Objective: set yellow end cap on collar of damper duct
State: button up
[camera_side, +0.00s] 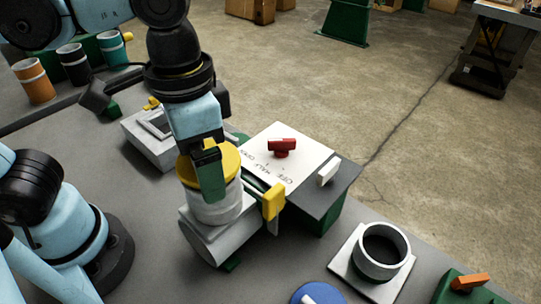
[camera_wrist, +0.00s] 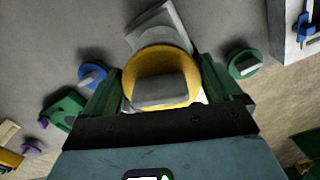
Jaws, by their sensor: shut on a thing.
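The yellow end cap (camera_side: 229,158) is a round disc at the top of the grey collar (camera_side: 214,207) of the damper duct (camera_side: 222,240). My gripper (camera_side: 209,172) points down with a green finger against the cap's near side. In the wrist view the cap (camera_wrist: 137,74) shows a grey grip bar across its middle, and my gripper (camera_wrist: 160,85) is shut on it with a finger at each side. The cap looks level over the collar. I cannot tell whether it is touching the collar all round. A yellow lever (camera_side: 273,202) sticks out at the duct's right.
A white panel (camera_side: 262,158) with a red knob (camera_side: 283,146) stands close behind the duct. A grey ring (camera_side: 381,280) on a white plate, a blue cap (camera_side: 313,294) and a green block with an orange handle (camera_side: 469,283) lie at the front right. Colored cans (camera_side: 75,65) stand back left.

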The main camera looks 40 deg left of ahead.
jog(key=shift+f, duration=0.55)
dwell(0.4)
jog(key=o, duration=0.8)
jog(key=shift+c, duration=0.2)
jog(key=shift+r, duration=5.5)
jog(key=shift+w+f, duration=0.1)
jog(key=w+a+f+n+t, duration=0.4)
jog(key=w+a+f+t, duration=0.3)
jog(key=a+f, duration=0.7)
jog(key=w+f, duration=0.1)
jog(key=w, duration=0.1)
jog(key=shift+w+a, duration=0.3)
jog(key=shift+w, duration=0.05)
